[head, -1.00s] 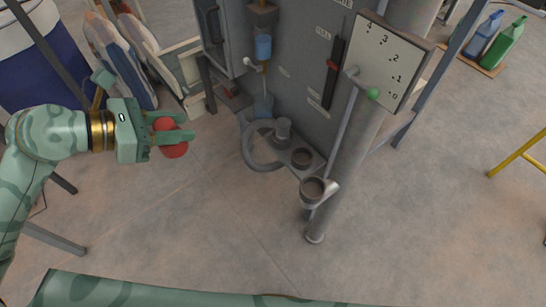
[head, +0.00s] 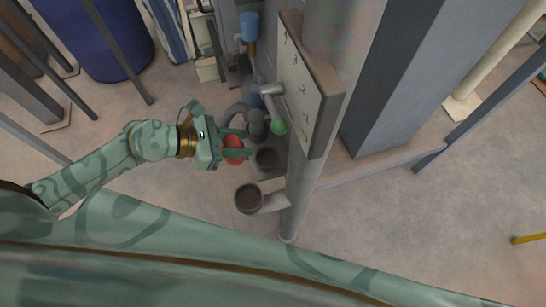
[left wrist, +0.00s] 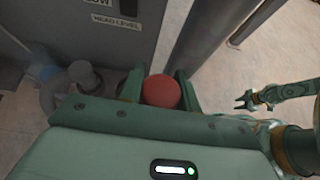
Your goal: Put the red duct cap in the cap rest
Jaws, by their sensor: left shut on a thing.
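My left gripper (head: 245,143) is shut on the red duct cap (head: 233,150), a round red piece between its two fingers. The cap also shows between the fingers in the left wrist view (left wrist: 161,91). In the head view the gripper is beside two dark round cups. One cup (head: 267,157) sits in a grey plate just right of the fingers; the other (head: 249,198) is on a bracket from the grey post, below the gripper. I cannot tell which is the cap rest. My right gripper (left wrist: 248,101) shows small in the left wrist view, with fingers apart and empty.
The grey post (head: 304,170) with a dial board (head: 310,90) stands right of the gripper. A green ball-ended pointer (head: 278,127) and a grey knob (head: 257,122) are close to the fingers. A blue drum (head: 100,40) stands at the upper left. Floor below the post is open.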

